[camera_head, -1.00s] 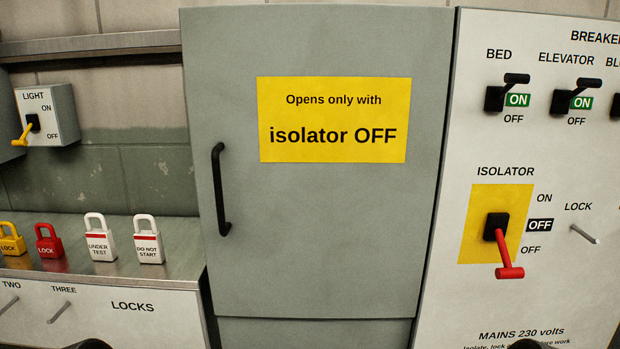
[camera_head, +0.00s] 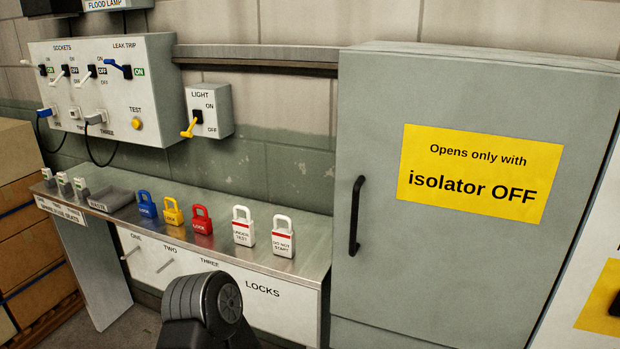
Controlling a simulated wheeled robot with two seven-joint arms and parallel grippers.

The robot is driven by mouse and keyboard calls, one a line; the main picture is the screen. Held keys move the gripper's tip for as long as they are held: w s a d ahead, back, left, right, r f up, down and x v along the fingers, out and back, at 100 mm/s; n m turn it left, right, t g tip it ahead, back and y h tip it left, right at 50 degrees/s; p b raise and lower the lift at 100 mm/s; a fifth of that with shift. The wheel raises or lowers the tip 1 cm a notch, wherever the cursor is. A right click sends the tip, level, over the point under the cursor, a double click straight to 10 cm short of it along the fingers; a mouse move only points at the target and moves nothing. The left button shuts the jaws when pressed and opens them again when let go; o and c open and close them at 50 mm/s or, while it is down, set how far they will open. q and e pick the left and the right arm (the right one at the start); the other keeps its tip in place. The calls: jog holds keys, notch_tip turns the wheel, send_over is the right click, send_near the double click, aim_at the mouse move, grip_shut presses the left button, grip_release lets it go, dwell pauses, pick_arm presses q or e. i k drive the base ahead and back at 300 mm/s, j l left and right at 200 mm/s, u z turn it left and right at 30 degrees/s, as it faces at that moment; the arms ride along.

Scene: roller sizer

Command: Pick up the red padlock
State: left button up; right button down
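The red padlock (camera_head: 201,220) stands upright on the metal shelf (camera_head: 310,262), between the yellow padlock (camera_head: 173,212) on its left and a white "under test" padlock (camera_head: 243,227) on its right. Its shackle is up and its front reads "LOCK". A dark rounded part of my own arm shows at the bottom, in front of and below the shelf, well apart from the padlock. No gripper fingers show in the head view.
A blue padlock (camera_head: 147,206) and a white "do not start" padlock (camera_head: 283,237) stand in the same row. A grey tray (camera_head: 112,199) lies farther left. The light switch box (camera_head: 209,110) hangs above. A grey cabinet (camera_head: 380,270) borders the shelf on the right.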

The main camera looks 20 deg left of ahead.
aim_at(202, 223)
jog(key=u, duration=1.3)
jog(key=z, duration=0.55)
jog(key=i+j+z, duration=0.1)
jog(key=j+z, duration=0.3)
jog(key=i+j+z, duration=0.1)
jog(key=j+z, duration=0.2)
jog(key=z, duration=0.15)
jog(key=j+z, duration=0.5)
jog(key=j, duration=0.4)
jog(key=k+j, duration=0.1)
jog(key=j, duration=0.45)
jog(key=j+z, duration=0.15)
jog(key=j, duration=0.35)
jog(key=k, duration=0.05)
